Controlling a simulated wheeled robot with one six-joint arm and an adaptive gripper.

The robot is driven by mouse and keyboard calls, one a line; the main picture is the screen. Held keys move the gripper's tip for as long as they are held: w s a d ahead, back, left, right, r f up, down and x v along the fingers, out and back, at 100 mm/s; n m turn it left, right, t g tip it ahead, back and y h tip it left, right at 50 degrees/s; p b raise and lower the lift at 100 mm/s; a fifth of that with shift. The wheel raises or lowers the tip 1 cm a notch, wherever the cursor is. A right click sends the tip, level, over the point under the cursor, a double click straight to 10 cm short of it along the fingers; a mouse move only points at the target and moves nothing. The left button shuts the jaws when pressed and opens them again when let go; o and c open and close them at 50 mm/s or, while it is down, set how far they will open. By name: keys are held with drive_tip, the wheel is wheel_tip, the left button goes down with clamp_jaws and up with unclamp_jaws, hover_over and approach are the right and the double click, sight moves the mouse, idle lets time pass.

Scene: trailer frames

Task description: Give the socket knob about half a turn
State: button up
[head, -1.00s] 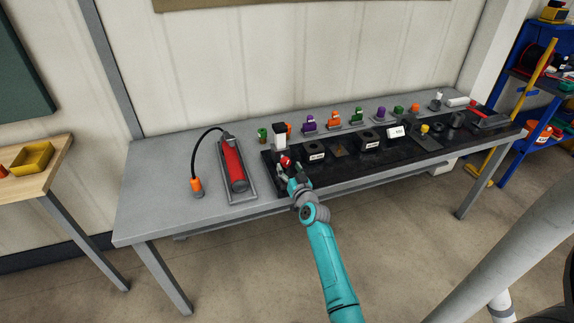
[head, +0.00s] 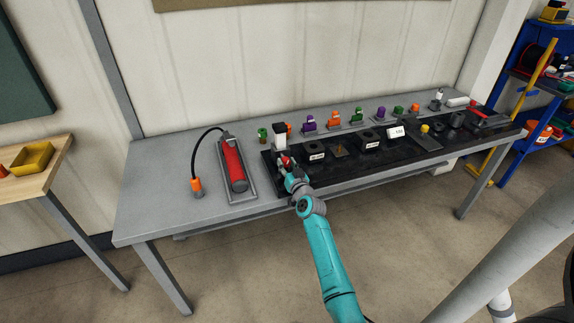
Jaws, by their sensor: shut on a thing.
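My gripper (head: 284,166) is at the left end of the long black board (head: 330,180) on the grey workbench. It is shut on a small red part (head: 286,160), which looks like the socket knob. The fingers cover much of it, so its base and its turned angle cannot be made out. A white block with a black top (head: 279,136) stands just behind the gripper.
A red cylinder (head: 232,165) in a grey tray, with a black hose, lies left of the board. Several coloured pieces line the back of the bench. A red-handled device (head: 490,117) is at the board's right end. The bench's left end is clear.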

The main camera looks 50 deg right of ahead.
drive_tip(key=shift+m, duration=0.3)
drive_tip(key=m, duration=1.2)
drive_tip(key=shift+m, duration=0.4)
drive_tip(key=shift+f, duration=0.1)
drive_tip(key=o, duration=1.1)
